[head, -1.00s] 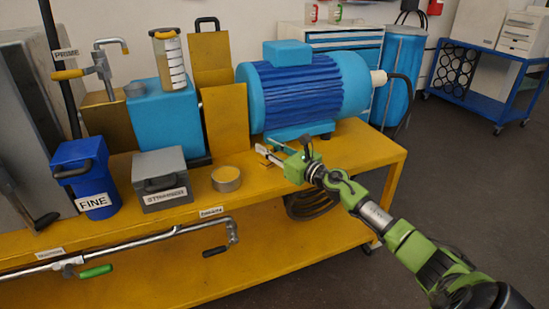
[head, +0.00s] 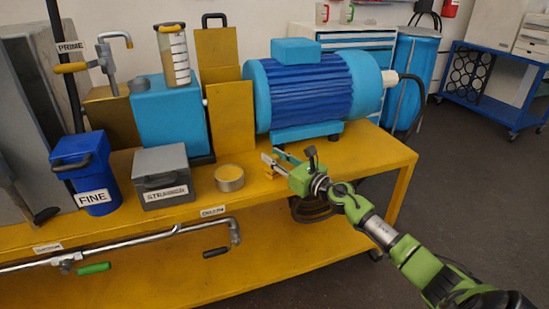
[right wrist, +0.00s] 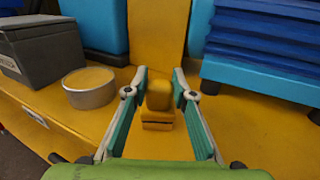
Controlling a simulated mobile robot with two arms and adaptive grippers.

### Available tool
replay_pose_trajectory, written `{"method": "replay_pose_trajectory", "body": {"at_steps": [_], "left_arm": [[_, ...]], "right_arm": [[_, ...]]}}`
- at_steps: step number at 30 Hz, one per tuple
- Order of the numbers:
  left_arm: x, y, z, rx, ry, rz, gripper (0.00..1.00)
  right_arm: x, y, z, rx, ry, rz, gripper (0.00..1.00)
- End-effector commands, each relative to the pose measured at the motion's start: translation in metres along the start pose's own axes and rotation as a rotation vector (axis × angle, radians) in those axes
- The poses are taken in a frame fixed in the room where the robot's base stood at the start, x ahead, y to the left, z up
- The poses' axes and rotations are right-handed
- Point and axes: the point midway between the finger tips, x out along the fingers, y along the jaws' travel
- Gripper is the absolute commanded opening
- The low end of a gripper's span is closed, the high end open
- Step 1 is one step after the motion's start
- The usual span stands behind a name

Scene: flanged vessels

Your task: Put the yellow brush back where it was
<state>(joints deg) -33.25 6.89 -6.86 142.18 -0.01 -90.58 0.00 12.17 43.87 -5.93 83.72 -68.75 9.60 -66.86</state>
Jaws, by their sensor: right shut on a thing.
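My right gripper (head: 272,162) reaches in from the right over the front of the yellow bench top. In the right wrist view its two fingers (right wrist: 159,92) are closed in on the yellow brush (right wrist: 158,119), a small block with a rounded knob on top and a dark line near its lower edge. The brush sits upright between the fingers, close to the bench top; I cannot tell whether it touches it. In the head view the fingers hide most of the brush. My left gripper is not in view.
A round tin (head: 230,178) stands left of my right gripper, then a grey strainer box (head: 160,178) and a blue FINE bin (head: 85,172). The blue motor (head: 310,92) and a yellow upright plate (head: 231,118) stand behind. Bench top right of the gripper is clear.

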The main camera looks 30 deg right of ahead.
Motion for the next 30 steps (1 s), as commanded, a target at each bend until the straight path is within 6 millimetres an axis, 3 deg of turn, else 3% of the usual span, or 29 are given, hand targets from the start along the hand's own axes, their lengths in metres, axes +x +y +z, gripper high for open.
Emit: {"method": "replay_pose_trajectory", "body": {"at_steps": [3,15,20,30], "left_arm": [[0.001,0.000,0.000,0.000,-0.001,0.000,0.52],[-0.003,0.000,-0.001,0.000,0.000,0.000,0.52],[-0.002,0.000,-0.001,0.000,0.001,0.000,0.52],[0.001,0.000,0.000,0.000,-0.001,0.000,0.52]], "right_arm": [[0.000,0.000,-0.001,0.000,0.000,0.000,0.41],[-0.001,0.000,0.003,0.000,0.000,0.000,0.41],[-0.018,-0.001,0.000,-0.001,0.003,-0.001,0.41],[-0.072,0.000,-0.001,0.002,0.004,0.000,0.41]]}}
